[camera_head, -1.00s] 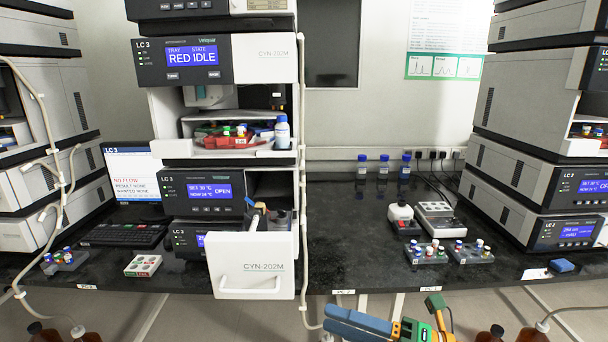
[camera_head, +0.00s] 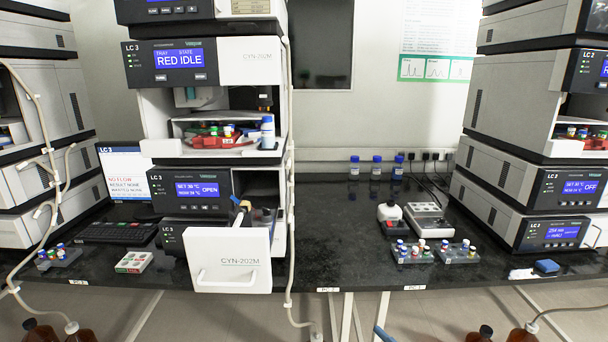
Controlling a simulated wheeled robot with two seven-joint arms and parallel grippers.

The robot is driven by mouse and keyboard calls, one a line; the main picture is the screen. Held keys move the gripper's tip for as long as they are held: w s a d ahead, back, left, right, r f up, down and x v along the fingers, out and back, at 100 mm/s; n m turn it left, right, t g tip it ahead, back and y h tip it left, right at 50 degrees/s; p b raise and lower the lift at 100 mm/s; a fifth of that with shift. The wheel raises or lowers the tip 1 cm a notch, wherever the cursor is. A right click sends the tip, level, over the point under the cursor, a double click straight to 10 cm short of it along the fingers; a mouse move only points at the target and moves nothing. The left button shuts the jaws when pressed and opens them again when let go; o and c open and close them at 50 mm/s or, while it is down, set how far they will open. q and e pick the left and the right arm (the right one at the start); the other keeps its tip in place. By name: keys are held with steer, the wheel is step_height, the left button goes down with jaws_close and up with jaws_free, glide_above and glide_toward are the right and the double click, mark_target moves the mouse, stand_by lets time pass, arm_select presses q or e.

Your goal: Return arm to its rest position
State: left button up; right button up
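Only a small blue tip of my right gripper (camera_head: 383,334) shows at the bottom edge, below the bench front and apart from everything on it. The rest of that arm is out of frame, so I cannot tell whether its fingers are open or shut. My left gripper is not in view.
Vial racks (camera_head: 413,252) and a small mixer (camera_head: 390,211) stand on the black bench (camera_head: 325,245) to the right. Brown bottles (camera_head: 40,332) stand below.

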steer(key=s+d+f+m+g+h, duration=0.25)
steer(key=s+f, duration=0.25)
steer(key=f, duration=0.4)
steer(key=s+d+f+m+g+h, duration=0.1)
steer(key=s+d+f+m+h, duration=0.15)
steer(key=s+f+m, duration=0.4)
steer(key=s+d+f+m+g+h, duration=0.1)
steer(key=s+f+g+h, duration=0.15)
steer(key=f, duration=0.75)
steer(key=s+a+f+m+g, duration=0.1)
steer(key=s+f+g, duration=0.1)
steer(key=s, duration=0.7)
steer(key=s+a+f+m+g, duration=0.1)
steer(key=s+f+m+g, duration=0.1)
steer(key=s+f, duration=0.3)
steer(key=s+a+f+m+g+h, duration=0.1)
steer(key=s+f+m+g, duration=0.1)
steer(key=s, duration=1)
steer(key=shift+s+f+g, duration=0.4)
steer(key=shift+f+g, duration=0.35)
steer(key=shift+g, duration=0.25)
steer(key=shift+w+r, duration=0.1)
